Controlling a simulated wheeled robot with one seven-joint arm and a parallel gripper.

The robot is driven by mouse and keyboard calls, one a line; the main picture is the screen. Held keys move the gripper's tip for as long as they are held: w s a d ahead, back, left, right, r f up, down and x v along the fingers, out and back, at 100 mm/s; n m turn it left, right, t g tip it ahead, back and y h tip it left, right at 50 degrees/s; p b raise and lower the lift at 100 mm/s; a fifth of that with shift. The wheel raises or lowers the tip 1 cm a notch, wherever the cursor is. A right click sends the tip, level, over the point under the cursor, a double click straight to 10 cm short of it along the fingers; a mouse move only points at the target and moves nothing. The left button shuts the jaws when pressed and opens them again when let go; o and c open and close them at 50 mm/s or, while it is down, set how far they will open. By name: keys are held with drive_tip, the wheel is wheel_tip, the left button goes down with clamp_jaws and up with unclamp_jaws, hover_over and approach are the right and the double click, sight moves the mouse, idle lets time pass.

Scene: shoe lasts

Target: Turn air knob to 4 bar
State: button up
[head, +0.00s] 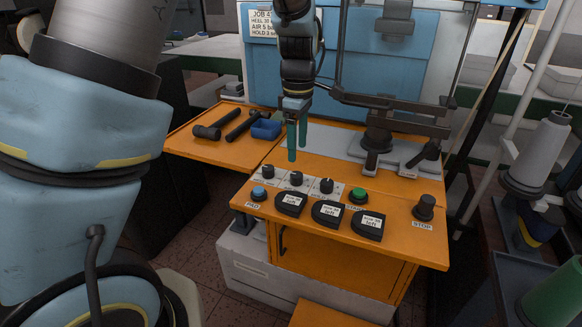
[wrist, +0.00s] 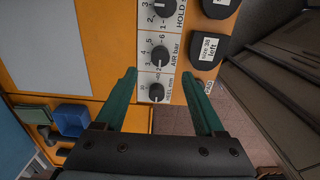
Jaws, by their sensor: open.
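The AIR bar knob (wrist: 160,54) is a black dial on a white scale strip, between the HOLD knob (wrist: 162,8) and the heel mm knob (wrist: 156,92) in the wrist view. I cannot read its exact setting. In the head view the air knob (head: 296,178) is the middle of three on the orange panel. My gripper (wrist: 158,74) is open and empty, with green fingers on either side of the strip near the air and heel knobs. In the head view my gripper (head: 297,153) hangs above the panel, apart from the knobs.
A blue button (head: 259,193), a green button (head: 359,195) and a black stop knob (head: 425,207) flank black size-labelled pieces (head: 330,212). A metal clamp fixture (head: 378,145) stands behind. Hammers (head: 207,131) and a blue bin (head: 266,129) lie left. A job card (head: 262,23) hangs behind.

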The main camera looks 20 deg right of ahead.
sight(297, 175)
wheel_tip(297, 175, down, 8)
drive_tip(key=shift+f+p, duration=0.15)
drive_tip(key=shift+p, duration=0.35)
drive_tip(key=shift+s, duration=0.1)
clamp_jaws()
